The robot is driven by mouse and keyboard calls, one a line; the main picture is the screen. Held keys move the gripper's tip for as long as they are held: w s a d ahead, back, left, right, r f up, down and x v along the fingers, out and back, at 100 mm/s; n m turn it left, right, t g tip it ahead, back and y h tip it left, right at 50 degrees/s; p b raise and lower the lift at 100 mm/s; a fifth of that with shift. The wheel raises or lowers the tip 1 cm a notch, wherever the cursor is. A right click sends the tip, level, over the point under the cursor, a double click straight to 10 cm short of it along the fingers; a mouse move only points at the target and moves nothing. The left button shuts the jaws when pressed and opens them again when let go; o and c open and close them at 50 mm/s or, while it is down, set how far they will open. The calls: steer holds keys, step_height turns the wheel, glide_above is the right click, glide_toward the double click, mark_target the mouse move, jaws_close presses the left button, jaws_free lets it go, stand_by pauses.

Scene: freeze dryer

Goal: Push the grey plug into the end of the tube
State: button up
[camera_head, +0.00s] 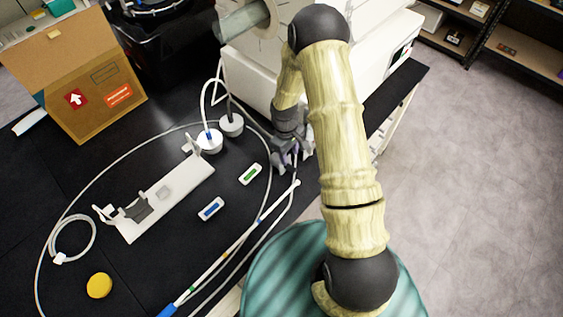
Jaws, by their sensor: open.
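My gripper (284,164) is at the right part of the black bench, pointing down, with its fingers apart. It is close above the upper end of a thin white tube (236,245) with blue and green bands, which runs down to the lower left. A small purplish patch shows between the fingers; I cannot tell what it is. I cannot make out the grey plug with certainty; it may be hidden by my gripper. A thin clear tube also loops widely over the bench.
A white bracket plate (184,192) with grey clips lies mid-bench. Nearby are a green-marked block (250,174), a blue-marked block (211,208), two round white fittings with hoses and a yellow disc (99,285). A cardboard box (85,95) and a white machine (375,55) stand behind.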

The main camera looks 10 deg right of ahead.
mark_target(291, 166)
steer(key=shift+s+d+f+b, duration=0.1)
steer(key=shift+s+f+b, duration=0.05)
steer(key=shift+f+b, duration=1.1)
steer(key=shift+s+d+f+b, duration=0.1)
steer(key=shift+f+b, duration=0.6)
steer(key=shift+f, duration=0.95)
steer(key=shift+s+d+f+b, duration=0.1)
steer(key=shift+s+f+b, duration=0.05)
steer(key=shift+f+b, duration=1.1)
steer(key=shift+f, duration=0.2)
jaws_close()
steer(key=shift+p, duration=0.3)
steer(key=shift+r+p, duration=2.1)
steer(key=shift+r, duration=0.95)
